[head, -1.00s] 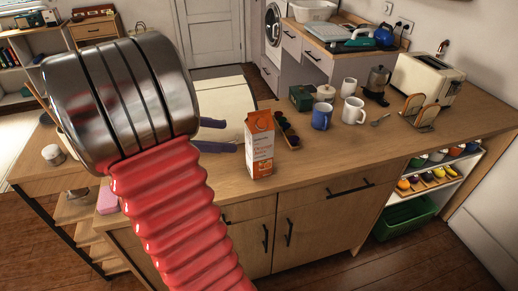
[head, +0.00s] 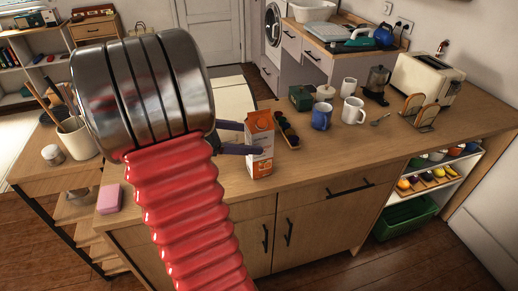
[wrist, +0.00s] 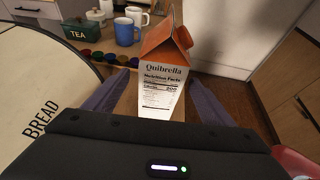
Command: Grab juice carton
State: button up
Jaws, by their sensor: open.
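The juice carton (head: 260,158) is orange and white with a gabled top and stands upright on the wooden counter. My gripper (head: 250,138) is open, with its dark fingers at the carton from the left. The carton's lower part is hidden by my gripper's body in the wrist view.
A row of small coloured pods (head: 286,129) lies just behind the carton. Blue (head: 321,117) and white (head: 353,111) mugs stand beyond. A cream bread bin (wrist: 40,90) is left of my gripper.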

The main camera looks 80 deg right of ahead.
aim_at(260, 140)
jog(key=x, duration=0.4)
jog(key=shift+s+d+f, duration=0.1)
jog(key=shift+s+f, duration=0.1)
jog(key=shift+s, duration=0.15)
jog(key=shift+c, duration=0.4)
jog(key=shift+r, duration=0.1)
grip_shut()
dwell(0.5)
